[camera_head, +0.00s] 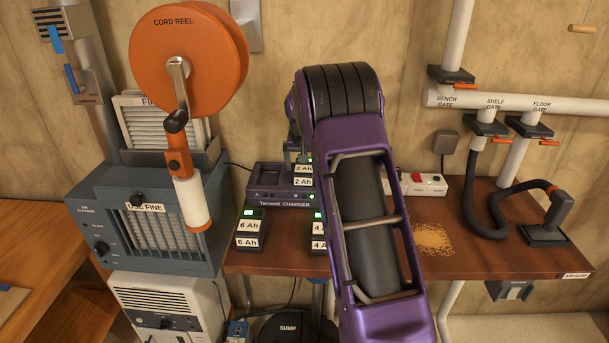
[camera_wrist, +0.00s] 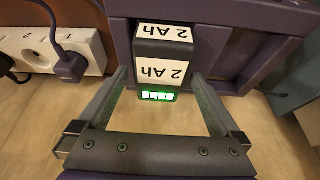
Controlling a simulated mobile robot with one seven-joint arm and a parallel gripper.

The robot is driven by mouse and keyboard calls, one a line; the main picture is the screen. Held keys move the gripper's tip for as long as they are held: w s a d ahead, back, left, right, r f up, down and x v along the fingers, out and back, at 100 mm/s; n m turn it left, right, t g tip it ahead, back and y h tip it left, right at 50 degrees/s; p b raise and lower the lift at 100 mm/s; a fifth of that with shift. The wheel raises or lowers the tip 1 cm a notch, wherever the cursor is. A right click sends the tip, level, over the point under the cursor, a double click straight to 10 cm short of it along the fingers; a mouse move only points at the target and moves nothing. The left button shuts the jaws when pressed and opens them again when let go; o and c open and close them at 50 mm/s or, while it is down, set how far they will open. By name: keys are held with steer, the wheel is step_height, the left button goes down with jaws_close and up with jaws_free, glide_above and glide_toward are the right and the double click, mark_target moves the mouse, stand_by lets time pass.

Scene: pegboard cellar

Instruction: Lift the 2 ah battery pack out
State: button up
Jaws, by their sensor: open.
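The 2 Ah battery pack (camera_head: 303,181) sits in the right part of the Tarnhilt charger (camera_head: 268,194) on the bench. In the wrist view the pack (camera_wrist: 160,73) is dark with white 2 Ah labels and lit green bars, seated against the purple charger frame (camera_wrist: 235,18). My gripper (camera_wrist: 158,82) is open, one finger on each side of the pack, with a visible gap on both sides near its lit end. In the head view my arm hides most of the gripper.
A 6 Ah pack (camera_head: 249,230) and a partly hidden 4 Ah pack (camera_head: 318,230) stand in front of the charger. A power strip (camera_head: 428,185) lies to the right, also in the wrist view (camera_wrist: 40,50). Sawdust (camera_head: 433,239) and a black hose (camera_head: 475,205) are further right.

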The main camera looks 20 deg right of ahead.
mark_target(304, 166)
steer(key=shift+f, duration=0.15)
steer(key=c, duration=1.3)
step_height(304, 166, up, 11)
steer(key=shift+f+p, duration=0.15)
steer(key=shift+p, duration=0.25)
